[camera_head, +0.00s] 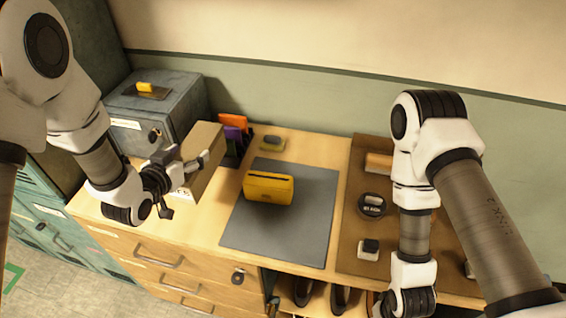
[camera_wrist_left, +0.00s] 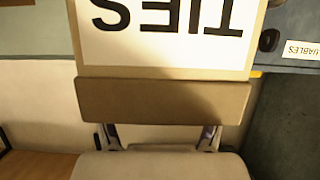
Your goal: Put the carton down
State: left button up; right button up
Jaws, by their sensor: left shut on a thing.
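The carton (camera_head: 208,150) is a tall tan box at the left end of the wooden desk, beside the grey metal box. In the left wrist view the carton (camera_wrist_left: 160,102) fills the upper middle, with a white label reading TIES upside down. My left gripper (camera_head: 190,165) is shut on the carton from its left side. Part of the carton is hidden behind the gripper. I cannot tell whether its bottom touches the desk top. My right arm reaches down over the right side, and its gripper is not visible.
A grey mat (camera_head: 285,232) carries a yellow box (camera_head: 268,188). Orange and purple folders (camera_head: 233,138) stand close behind the carton. The grey metal box (camera_head: 155,108) is at left. A brown board (camera_head: 349,215) with several small items lies at right.

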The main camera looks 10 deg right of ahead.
pick_arm(q)
jog(key=shift+w+r, duration=0.1)
jog(key=shift+w, duration=0.1)
jog(key=s+f, duration=0.1)
jog(key=s+a+f+p, duration=0.1)
jog(key=s, duration=0.1)
jog(key=shift+a+f, duration=0.1)
jog(key=shift+a, duration=0.1)
jog(key=f, duration=0.2)
jog(key=w+f+p, duration=0.1)
jog(key=f, duration=0.1)
jog(key=d+f, duration=0.1)
jog(key=f, duration=0.1)
jog(key=shift+w+f+p, duration=0.25)
jog(key=shift+w+p, duration=0.05)
jog(key=shift+p, duration=0.05)
jog(key=shift+s+a+f, duration=0.1)
jog(key=shift+a+f, duration=0.1)
jog(key=shift+f, duration=0.15)
jog(key=shift+s+a+r, duration=0.1)
jog(key=shift+s, duration=0.1)
jog(key=o, duration=1.3)
jog(key=shift+w+f, duration=0.15)
jog(key=shift+f, duration=0.1)
jog(key=shift+o, duration=0.2)
pick_arm(e)
jog(key=r, duration=0.2)
jog(key=s+r, duration=0.1)
jog(key=shift+a, duration=0.25)
